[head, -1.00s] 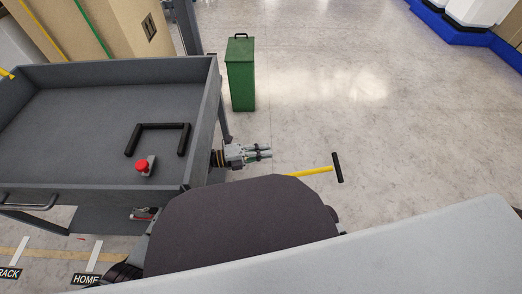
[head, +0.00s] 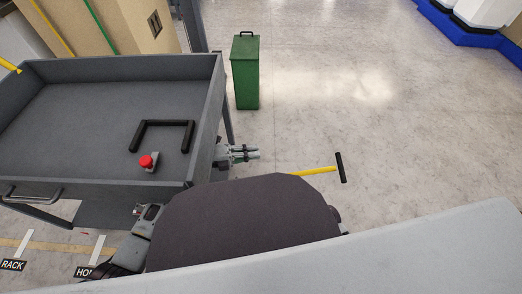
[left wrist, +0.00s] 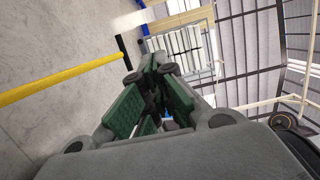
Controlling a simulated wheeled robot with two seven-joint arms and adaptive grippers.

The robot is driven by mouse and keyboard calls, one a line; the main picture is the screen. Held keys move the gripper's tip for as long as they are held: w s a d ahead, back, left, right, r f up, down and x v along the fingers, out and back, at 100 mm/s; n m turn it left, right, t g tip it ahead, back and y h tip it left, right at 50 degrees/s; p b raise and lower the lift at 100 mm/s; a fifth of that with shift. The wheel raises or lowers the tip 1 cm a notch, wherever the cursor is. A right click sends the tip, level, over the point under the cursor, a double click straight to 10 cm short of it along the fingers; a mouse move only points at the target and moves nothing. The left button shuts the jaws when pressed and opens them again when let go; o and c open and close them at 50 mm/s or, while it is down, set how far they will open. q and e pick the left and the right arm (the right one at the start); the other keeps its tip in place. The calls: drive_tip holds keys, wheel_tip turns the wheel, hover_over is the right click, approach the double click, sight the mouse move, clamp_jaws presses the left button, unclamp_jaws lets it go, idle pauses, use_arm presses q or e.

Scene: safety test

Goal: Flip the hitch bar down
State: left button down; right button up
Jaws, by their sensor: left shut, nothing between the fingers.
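The hitch bar is a yellow bar (head: 318,171) with a black cross handle (head: 341,167) at its right end. It sticks out to the right from behind a dark rounded part of my body, which hides its lower end. The bar also crosses the left wrist view as a yellow rod (left wrist: 60,80), with its black handle (left wrist: 124,52). My left gripper (head: 257,153) is shut and empty, beside the cart's right wall, pointing right and left of the handle. Its green-padded fingers (left wrist: 152,62) meet at the tips and appear apart from the bar. My right gripper is not in view.
A grey cart tray (head: 75,118) at left holds a black bracket handle (head: 163,122) and a red button (head: 147,162). A green bin (head: 245,75) stands behind the gripper. The floor right of the bar is clear.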

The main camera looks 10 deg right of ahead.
use_arm(q)
drive_tip(key=a, duration=0.6)
drive_tip(key=shift+a, duration=0.25)
drive_tip(key=shift+w+n+p, duration=0.15)
drive_tip(key=shift+n+p, duration=0.25)
drive_tip(key=shift+p, duration=0.1)
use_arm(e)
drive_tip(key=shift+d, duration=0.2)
